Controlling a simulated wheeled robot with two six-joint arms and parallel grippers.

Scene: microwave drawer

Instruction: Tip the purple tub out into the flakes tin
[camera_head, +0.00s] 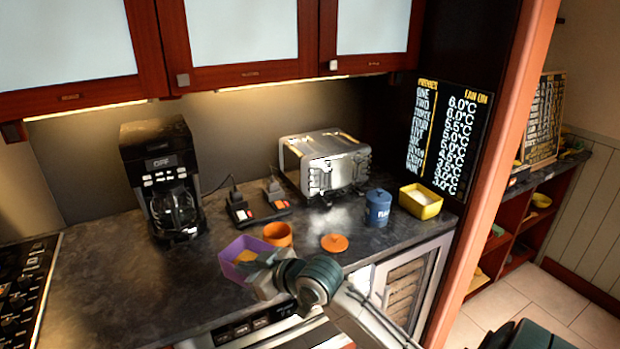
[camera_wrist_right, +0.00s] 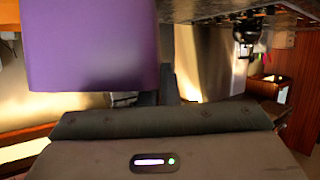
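The purple tub (camera_head: 233,268) is near the front of the counter, upright, with yellow-orange contents showing inside. In the right wrist view the tub (camera_wrist_right: 92,45) fills the upper left, close to the camera. My right gripper (camera_head: 262,260) is at the tub's front right side; its fingers (camera_wrist_right: 160,92) are close together at the tub's wall and look shut on it. I cannot tell whether the tub touches the counter. A blue tin (camera_head: 378,208) with a partly legible white label, seemingly the flakes tin, stands further right; its top looks covered. My left gripper is out of view.
An open orange pot (camera_head: 278,234) stands just behind the tub, and an orange lid (camera_head: 334,242) lies to its right. A yellow tub (camera_head: 420,202) with pale contents is right of the blue tin. A toaster (camera_head: 325,162) and coffee maker (camera_head: 162,182) stand behind. The left counter is clear.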

